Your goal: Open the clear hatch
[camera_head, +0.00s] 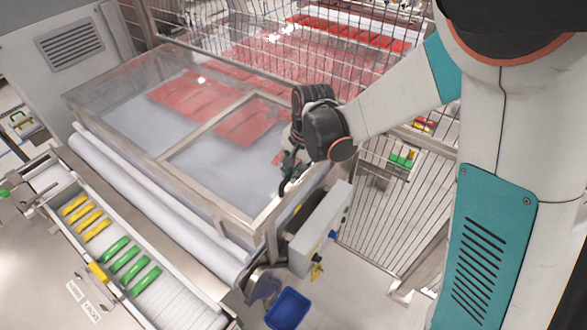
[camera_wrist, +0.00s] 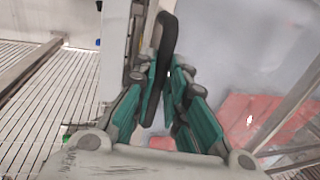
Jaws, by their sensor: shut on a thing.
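The clear hatch (camera_head: 205,165) is a see-through panel in a metal frame on top of the machine, at the centre of the head view. It appears to lie flat over the grey bed, with red sheets visible beneath. My gripper (camera_head: 288,178) is at the hatch's right side, and my wrist partly covers that edge. In the wrist view, my gripper (camera_wrist: 165,88) has its teal-padded fingers closed around a black bar-like handle (camera_wrist: 160,50). The clear panel (camera_wrist: 235,50) is to the right of the fingers. The fingertips are hard to make out in the head view.
A grey control box (camera_head: 320,228) stands just below my gripper. A conveyor (camera_head: 110,245) with yellow and green pieces runs at the front left. A blue bin (camera_head: 288,308) is at the bottom. Open floor lies at the bottom right.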

